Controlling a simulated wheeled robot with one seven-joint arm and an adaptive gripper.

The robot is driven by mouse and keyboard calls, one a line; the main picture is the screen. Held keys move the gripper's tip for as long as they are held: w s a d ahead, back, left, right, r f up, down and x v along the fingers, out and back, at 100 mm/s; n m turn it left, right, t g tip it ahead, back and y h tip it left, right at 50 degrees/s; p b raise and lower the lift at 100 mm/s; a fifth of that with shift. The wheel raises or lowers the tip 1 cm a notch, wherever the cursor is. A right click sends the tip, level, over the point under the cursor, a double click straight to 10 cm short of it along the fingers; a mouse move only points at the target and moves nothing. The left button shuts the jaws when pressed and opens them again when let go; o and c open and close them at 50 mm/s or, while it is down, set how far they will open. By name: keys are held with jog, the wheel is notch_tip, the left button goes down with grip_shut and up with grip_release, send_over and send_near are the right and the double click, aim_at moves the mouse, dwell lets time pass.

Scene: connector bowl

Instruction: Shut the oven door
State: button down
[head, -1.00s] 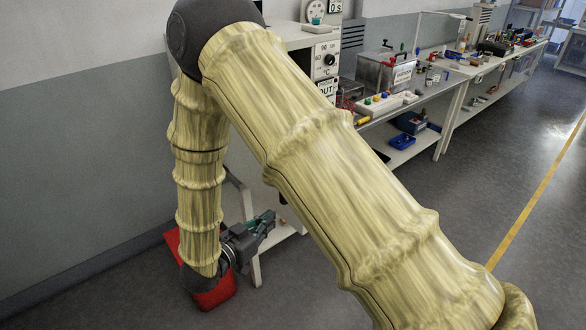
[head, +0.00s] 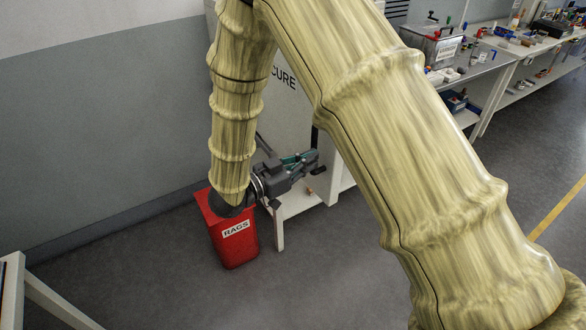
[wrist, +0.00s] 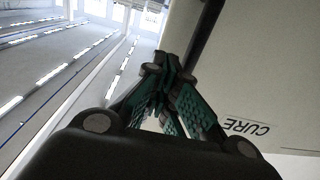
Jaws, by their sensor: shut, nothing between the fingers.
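The oven door (head: 290,115) is a pale panel lettered CURE, partly hidden behind my arm in the head view. A dark strip runs along its right edge; how far it stands open I cannot tell. My gripper (head: 315,163) is shut and empty, low by the panel's lower part in the head view. In the wrist view my shut fingers (wrist: 163,68) point toward the dark strip, with the door (wrist: 260,80) filling the right side. Whether they touch the door I cannot tell.
A red RAGS bin (head: 233,245) stands on the floor just below my wrist. A grey wall is at the left. A workbench (head: 480,75) with several items runs along the back right. A white frame (head: 45,300) is at the lower left. The front floor is clear.

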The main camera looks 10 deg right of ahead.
aim_at(326, 153)
jog(key=shift+x, duration=2.85)
